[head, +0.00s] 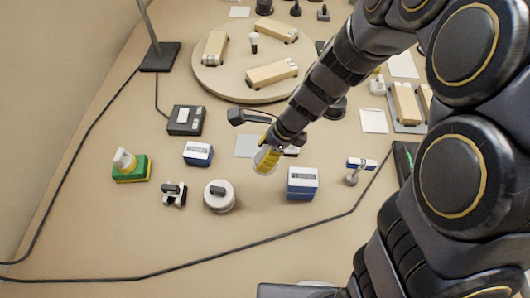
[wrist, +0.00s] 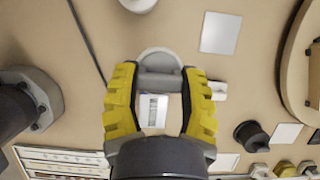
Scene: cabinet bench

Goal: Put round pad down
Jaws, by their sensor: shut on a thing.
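The round pad (wrist: 160,58) is a pale disc with a grey bar across it. My gripper (wrist: 160,84) has its yellow fingers closed on the bar, one on each side. In the head view my gripper (head: 267,158) is at the middle of the bench, and the pad (head: 263,168) shows as a pale edge at its fingertips, mostly hidden by them. The pad appears to be held above the bench; the gap under it is hard to judge.
A white round piece with a dark handle (head: 219,197) stands to the left, and a blue-and-white box (head: 302,184) to the right. A grey square (head: 248,146) lies behind. A turntable (head: 215,80) carries wooden blocks.

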